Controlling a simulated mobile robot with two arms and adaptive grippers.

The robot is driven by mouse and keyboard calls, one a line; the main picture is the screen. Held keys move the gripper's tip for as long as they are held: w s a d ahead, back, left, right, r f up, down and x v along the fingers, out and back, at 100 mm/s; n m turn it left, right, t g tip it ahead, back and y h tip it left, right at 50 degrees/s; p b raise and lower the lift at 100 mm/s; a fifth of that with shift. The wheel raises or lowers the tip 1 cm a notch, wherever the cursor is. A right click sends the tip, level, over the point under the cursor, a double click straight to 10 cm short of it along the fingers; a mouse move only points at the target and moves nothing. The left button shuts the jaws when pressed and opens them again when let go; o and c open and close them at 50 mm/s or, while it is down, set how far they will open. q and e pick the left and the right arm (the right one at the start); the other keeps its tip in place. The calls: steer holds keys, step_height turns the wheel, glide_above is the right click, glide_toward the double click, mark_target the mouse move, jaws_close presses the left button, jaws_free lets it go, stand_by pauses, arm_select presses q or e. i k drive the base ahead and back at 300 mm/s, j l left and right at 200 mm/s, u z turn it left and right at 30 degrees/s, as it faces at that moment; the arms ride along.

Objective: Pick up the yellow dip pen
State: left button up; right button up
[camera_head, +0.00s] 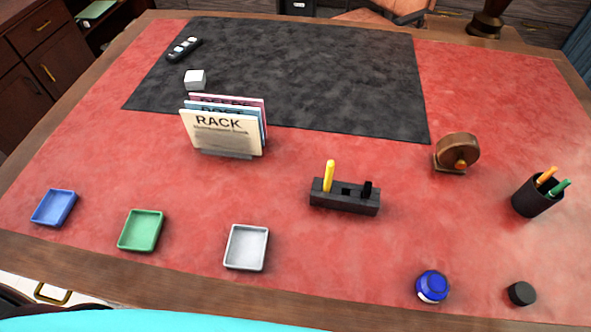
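The yellow dip pen (329,175) stands nearly upright in the left part of a black pen holder block (344,203), in the middle of the red desk top. Its lower end is hidden inside the block. A short black item (367,188) stands at the right end of the same block. Neither of my grippers shows in the head view.
A card rack (226,135) stands behind and left of the block. Blue (54,207), green (141,231) and white (247,247) trays lie left. A blue jar (432,286), black lid (521,293), pencil cup (537,195) and wooden object (457,153) are right.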

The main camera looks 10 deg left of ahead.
mark_target(331, 164)
steer(key=k+l+u, duration=0.1)
steer(key=k+u, duration=0.45)
steer(key=u, duration=0.15)
steer(key=k+u, duration=0.35)
